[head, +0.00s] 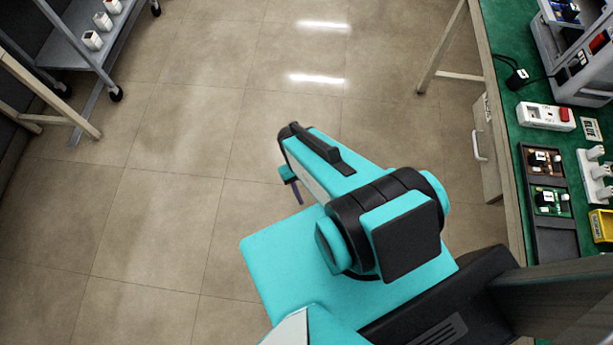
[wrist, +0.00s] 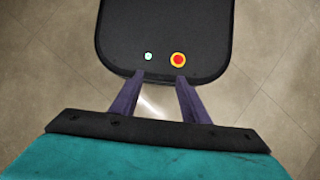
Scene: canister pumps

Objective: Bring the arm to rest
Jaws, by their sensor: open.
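My teal and black arm is folded in front of my body in the head view, over open floor. My gripper (head: 298,193) is mostly hidden behind the forearm there; only a purple finger shows below a small teal part. In the wrist view my gripper (wrist: 158,80) has its two purple fingers apart. Nothing is between them. Beyond the fingertips is a dark rounded top with a red and yellow button and a small pale one, which looks like my own base.
A wooden-framed bench with a green top (head: 512,65) stands at right, holding a black tray (head: 556,237), a white box with a red switch (head: 545,117) and a yellow bin (head: 601,226). A grey wheeled cart (head: 75,52) stands at upper left. The tiled floor (head: 165,190) between is clear.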

